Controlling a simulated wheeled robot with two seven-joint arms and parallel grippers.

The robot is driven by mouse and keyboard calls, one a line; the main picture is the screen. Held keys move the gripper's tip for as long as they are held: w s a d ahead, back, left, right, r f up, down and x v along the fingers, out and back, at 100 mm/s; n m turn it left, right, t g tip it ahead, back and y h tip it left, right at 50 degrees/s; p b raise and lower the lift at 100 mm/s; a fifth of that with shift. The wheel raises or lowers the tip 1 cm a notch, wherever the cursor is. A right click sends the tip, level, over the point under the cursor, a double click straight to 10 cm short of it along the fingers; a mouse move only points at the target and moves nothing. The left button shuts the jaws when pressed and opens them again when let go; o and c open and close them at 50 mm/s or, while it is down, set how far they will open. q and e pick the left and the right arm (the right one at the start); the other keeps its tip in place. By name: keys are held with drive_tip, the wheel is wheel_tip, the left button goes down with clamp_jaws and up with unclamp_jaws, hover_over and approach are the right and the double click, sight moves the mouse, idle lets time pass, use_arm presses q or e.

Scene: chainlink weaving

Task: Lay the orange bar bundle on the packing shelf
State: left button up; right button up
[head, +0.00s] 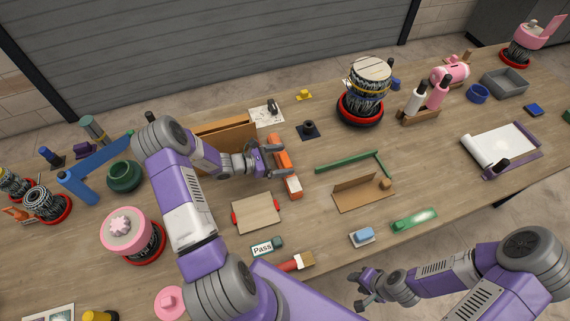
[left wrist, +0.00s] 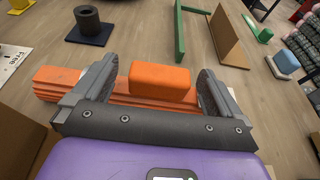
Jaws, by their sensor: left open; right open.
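The orange bar bundle (head: 284,158) lies on the table beneath my left gripper (head: 277,157), with a pale end toward the front. In the left wrist view the ridged orange bars and a raised orange block (left wrist: 160,82) show between the two open fingers (left wrist: 157,92). I cannot tell whether the fingers touch it. My right gripper (head: 363,288) is open and empty near the table's front edge. A brown upright-panelled piece (head: 228,131) stands left of the bundle, and a brown angled board (head: 363,194) lies to its right. I cannot tell which is the packing shelf.
A green angled bar (head: 350,164) lies right of the bundle. A dark holder (head: 308,129) stands behind it. A tan tray with red handles (head: 256,213) lies in front. A drum-like stack (head: 368,85) stands at the back. Bare table lies between the bundle and the green bar.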

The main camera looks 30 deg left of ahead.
sight(287, 159)
use_arm(q)
drive_tip(key=b+x, duration=0.1)
drive_tip(key=x, duration=0.2)
drive_tip(key=shift+w+d+f, duration=0.2)
drive_tip(key=shift+w+d, duration=0.05)
drive_tip(key=shift+d, duration=0.05)
drive_tip(key=shift+r, duration=0.1)
drive_tip(key=c, duration=1.6)
drive_tip(key=shift+r, duration=0.1)
drive_tip(key=shift+c, duration=0.7)
drive_tip(key=shift+r, duration=0.1)
